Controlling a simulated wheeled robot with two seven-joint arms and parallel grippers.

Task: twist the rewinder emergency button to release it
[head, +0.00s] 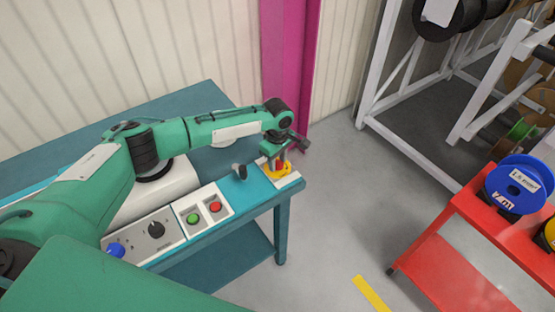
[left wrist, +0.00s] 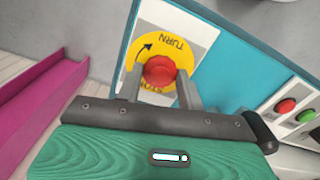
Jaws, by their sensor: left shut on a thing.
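The emergency button is a red mushroom knob on a yellow round label with an arrow and the word TURN, on a white plate at the table's right corner. In the left wrist view the red knob (left wrist: 160,71) sits between my two fingers. In the head view the yellow label (head: 270,172) shows below my left gripper (head: 279,164), which points down over it. My left gripper (left wrist: 160,85) is shut on the knob, one finger on each side. The knob is mostly hidden by the fingers in the head view. My right gripper is not in view.
The teal table (head: 283,215) carries a control panel with a green button (head: 193,218), a red button (head: 214,206) and a black dial (head: 156,229). A magenta post (head: 290,70) stands behind. A red stand (head: 455,275) with a blue reel (head: 517,185) is at right.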

